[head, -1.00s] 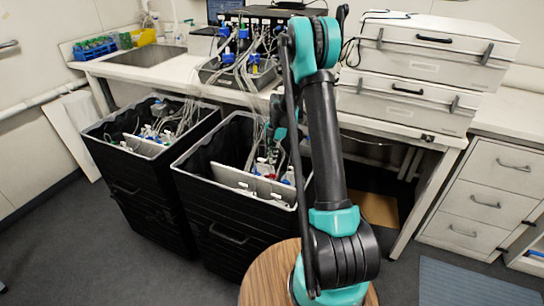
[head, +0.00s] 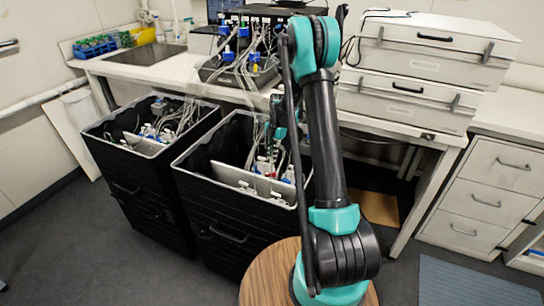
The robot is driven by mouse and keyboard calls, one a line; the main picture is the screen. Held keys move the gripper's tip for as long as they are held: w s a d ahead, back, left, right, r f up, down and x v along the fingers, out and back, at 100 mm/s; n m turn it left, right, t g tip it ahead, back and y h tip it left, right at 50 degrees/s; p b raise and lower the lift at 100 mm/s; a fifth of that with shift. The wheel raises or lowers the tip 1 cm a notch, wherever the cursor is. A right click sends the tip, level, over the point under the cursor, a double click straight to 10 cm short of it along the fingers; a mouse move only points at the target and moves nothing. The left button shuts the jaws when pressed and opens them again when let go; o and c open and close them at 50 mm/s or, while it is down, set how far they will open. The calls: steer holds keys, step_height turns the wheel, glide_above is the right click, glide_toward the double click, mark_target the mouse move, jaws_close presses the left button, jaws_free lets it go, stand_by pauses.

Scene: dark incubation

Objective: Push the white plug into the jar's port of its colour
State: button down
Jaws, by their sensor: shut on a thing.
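My gripper (head: 269,150) points down into the right black bin, above a group of jars. It is small in the head view and partly hidden among tubes and my own arm. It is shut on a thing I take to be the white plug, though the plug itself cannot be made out. Below it, jar tops with white, red and blue fittings (head: 264,168) stand in the right bin (head: 235,230). Which jar port is white, and whether the plug touches it, I cannot tell.
A white panel (head: 236,181) stands inside the right bin near the jars. The left black bin (head: 125,182) holds more jars. Many pale tubes (head: 200,95) hang from the bench into both bins. Stacked white cases (head: 430,80) sit on the bench at right.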

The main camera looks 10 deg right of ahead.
steer(key=shift+f, duration=0.65)
steer(key=c, duration=1.5)
jaws_free()
